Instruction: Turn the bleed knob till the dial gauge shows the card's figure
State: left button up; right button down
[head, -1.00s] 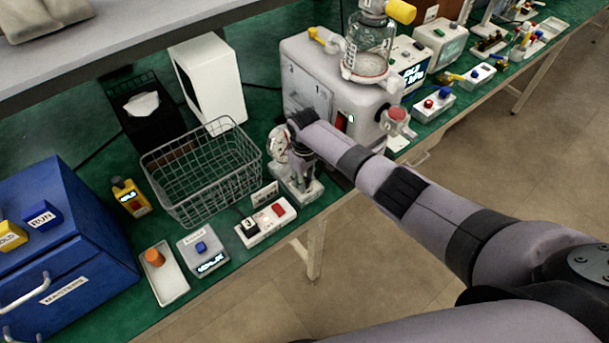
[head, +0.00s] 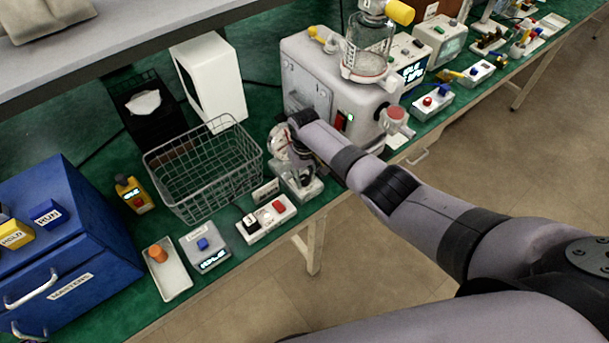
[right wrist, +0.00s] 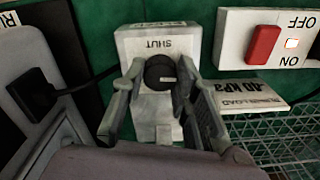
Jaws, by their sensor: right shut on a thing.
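The black bleed knob (right wrist: 159,73) sits on a white block marked SHUT, with a pale pointer line on its face. My right gripper (right wrist: 160,76) is shut on the knob, one finger at each side. In the head view the right gripper (head: 302,176) reaches down over the white base (head: 304,190). The round dial gauge (head: 277,141) stands just behind it, partly hidden; its needle cannot be read. The card (right wrist: 252,95) appears upside down beside the block and seems to read -40 kPa. It also shows in the head view (head: 265,190). My left gripper is out of view.
A wire basket (head: 205,170) stands close left of the gauge. A white switch box (head: 266,219) with a red switch lies in front. The large pump (head: 330,85) with a glass jar stands behind, right. The bench's front edge is near.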

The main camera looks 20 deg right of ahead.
aim_at(304, 178)
jog(key=shift+w, duration=0.1)
jog(key=c, duration=1.2)
grip_release()
jog(key=shift+c, duration=0.2)
notch_tip(304, 178, up, 12)
